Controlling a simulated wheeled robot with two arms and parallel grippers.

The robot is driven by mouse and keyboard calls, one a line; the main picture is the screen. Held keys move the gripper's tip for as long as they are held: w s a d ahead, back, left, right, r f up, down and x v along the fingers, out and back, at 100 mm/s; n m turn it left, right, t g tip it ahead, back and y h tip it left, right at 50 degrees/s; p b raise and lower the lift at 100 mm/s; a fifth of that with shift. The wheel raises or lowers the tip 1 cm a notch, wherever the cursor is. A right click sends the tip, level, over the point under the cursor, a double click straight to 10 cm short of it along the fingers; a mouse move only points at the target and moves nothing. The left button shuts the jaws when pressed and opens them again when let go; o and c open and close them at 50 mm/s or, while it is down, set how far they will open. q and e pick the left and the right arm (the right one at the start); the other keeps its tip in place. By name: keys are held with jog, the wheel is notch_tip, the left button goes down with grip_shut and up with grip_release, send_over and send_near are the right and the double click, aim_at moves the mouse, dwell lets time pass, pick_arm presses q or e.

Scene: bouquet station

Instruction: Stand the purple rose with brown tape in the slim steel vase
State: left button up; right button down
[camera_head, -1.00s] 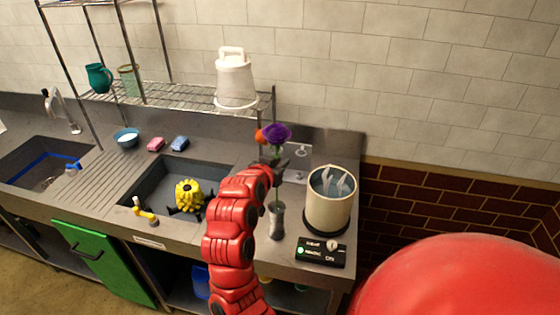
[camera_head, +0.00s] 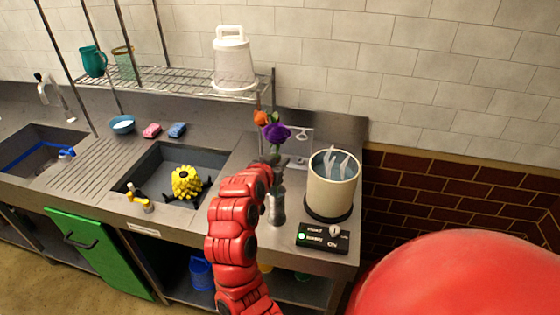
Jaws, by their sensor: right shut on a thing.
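The purple rose (camera_head: 276,133) is upright, its bloom above my right gripper (camera_head: 279,163). That gripper, at the end of the red arm, is shut on the rose's stem. The slim steel vase (camera_head: 277,208) stands on the counter directly below the gripper in the picture. The gripper and arm hide the lower stem and part of the vase's mouth, so I cannot tell whether the stem end is inside it. The brown tape cannot be made out. My left gripper is not in view.
An orange flower (camera_head: 260,118) shows just behind the rose. A cream bucket (camera_head: 332,187) stands close right of the vase, with a black control box (camera_head: 322,238) in front. A sink (camera_head: 150,172) with a yellow object (camera_head: 186,183) lies left. A wire shelf (camera_head: 175,80) is behind.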

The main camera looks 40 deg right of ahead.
jog(key=shift+f, duration=0.15)
jog(key=shift+f+b, duration=1.2)
jog(key=shift+c, duration=0.6)
grip_release()
dwell(0.5)
jog(key=shift+p+v, duration=0.4)
jog(key=shift+v, duration=2.1)
jog(key=shift+s+a, duration=0.1)
